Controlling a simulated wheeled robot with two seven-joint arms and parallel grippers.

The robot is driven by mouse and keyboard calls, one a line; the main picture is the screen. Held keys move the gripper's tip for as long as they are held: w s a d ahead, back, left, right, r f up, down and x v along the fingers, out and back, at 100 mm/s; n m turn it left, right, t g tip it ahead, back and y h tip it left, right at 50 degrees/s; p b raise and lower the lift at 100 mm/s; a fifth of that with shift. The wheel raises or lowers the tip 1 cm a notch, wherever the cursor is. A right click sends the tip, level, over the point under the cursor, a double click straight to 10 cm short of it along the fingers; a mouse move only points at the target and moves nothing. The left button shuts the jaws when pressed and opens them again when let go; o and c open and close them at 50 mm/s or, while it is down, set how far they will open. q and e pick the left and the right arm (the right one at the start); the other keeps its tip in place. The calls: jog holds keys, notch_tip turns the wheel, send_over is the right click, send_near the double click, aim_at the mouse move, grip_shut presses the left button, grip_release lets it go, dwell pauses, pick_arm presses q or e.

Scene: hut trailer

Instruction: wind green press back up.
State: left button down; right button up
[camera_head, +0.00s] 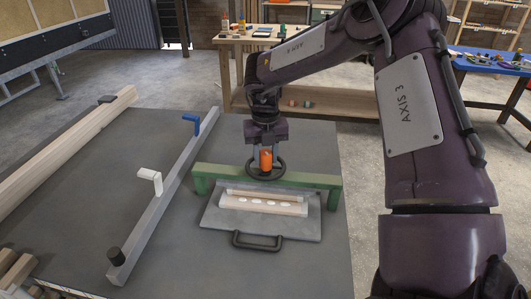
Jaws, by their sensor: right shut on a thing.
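The green press (318,181) stands on the grey table as a low green crossbeam. A black handwheel (279,174) sits at the middle of the beam, with an upright orange knob (265,165) on it. My right gripper (266,150) reaches down from above and is shut on the orange knob. Its fingers are small and partly merge with the dark wrist. Under and in front of the beam lies a grey plate (222,221) with a black handle, bearing a pale wooden block with several white discs. My left gripper is out of view.
A long grey bar (151,217) with a blue bracket (191,122) and a white bracket (150,178) lies to the left. A wooden beam (70,148) lies beyond it. Bare tabletop shows between bar and press. A wooden workbench (232,72) stands behind.

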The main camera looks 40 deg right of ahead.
jog(key=n, duration=0.3)
jog(key=n+p, duration=0.1)
jog(key=shift+w+d+r+n, duration=0.1)
jog(key=shift+w+r+n, duration=0.05)
jog(key=shift+r+n, duration=0.15)
jog(key=n, duration=0.3)
jog(key=shift+n+p, duration=0.4)
jog(key=n+p, duration=0.1)
jog(key=n, duration=0.3)
jog(key=shift+n, duration=1.8)
jog(key=shift+w+n, duration=0.1)
jog(key=shift+n, duration=0.2)
jog(key=o, duration=0.8)
jog(key=shift+f, duration=0.1)
jog(key=shift+o, duration=0.8)
jog(key=shift+f, duration=0.1)
